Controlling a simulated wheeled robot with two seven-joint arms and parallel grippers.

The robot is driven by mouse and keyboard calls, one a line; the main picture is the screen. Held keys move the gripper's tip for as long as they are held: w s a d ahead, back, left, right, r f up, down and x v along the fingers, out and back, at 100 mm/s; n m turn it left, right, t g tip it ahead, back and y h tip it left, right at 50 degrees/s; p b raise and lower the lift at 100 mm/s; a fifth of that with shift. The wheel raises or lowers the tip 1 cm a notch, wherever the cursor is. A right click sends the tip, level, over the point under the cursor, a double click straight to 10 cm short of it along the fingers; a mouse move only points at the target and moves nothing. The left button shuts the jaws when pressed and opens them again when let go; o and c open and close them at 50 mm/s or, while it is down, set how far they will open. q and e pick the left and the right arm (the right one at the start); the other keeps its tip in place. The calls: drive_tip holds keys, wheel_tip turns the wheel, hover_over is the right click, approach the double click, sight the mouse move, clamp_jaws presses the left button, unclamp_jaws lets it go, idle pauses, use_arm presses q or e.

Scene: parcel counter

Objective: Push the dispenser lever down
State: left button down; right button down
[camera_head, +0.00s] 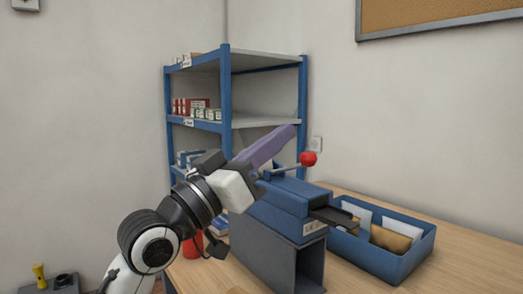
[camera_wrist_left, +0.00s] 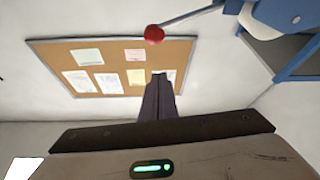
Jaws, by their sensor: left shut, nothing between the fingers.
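The dispenser (camera_head: 290,193) is a blue box on a dark grey stand (camera_head: 268,240) on the wooden counter. Its lever is a thin metal rod ending in a red ball knob (camera_head: 309,158), raised above the box's top. In the left wrist view the red knob (camera_wrist_left: 154,34) is above the fingers, with its rod running up to the right. My left gripper (camera_head: 293,131) has purple-grey fingers, shut and empty. In the head view its tips appear above and left of the knob, apart from it. The fingers also show in the left wrist view (camera_wrist_left: 159,78). My right gripper is not in view.
A blue bin (camera_head: 400,268) with envelopes stands right of the dispenser. A blue-framed shelf (camera_head: 226,90) with small boxes stands behind my left arm. A corkboard (camera_wrist_left: 100,50) hangs on the wall. The counter's front right (camera_head: 465,255) is clear.

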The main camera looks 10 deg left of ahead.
use_arm(q)
drive_tip(key=w+d, duration=0.1)
drive_tip(key=w+d+f, duration=0.1)
drive_tip(key=shift+w+d+f, duration=0.15)
drive_tip(key=shift+w+d, duration=0.1)
drive_tip(key=shift+d, duration=0.05)
drive_tip(key=shift+d+f, duration=0.15)
drive_tip(key=shift+f, duration=0.4)
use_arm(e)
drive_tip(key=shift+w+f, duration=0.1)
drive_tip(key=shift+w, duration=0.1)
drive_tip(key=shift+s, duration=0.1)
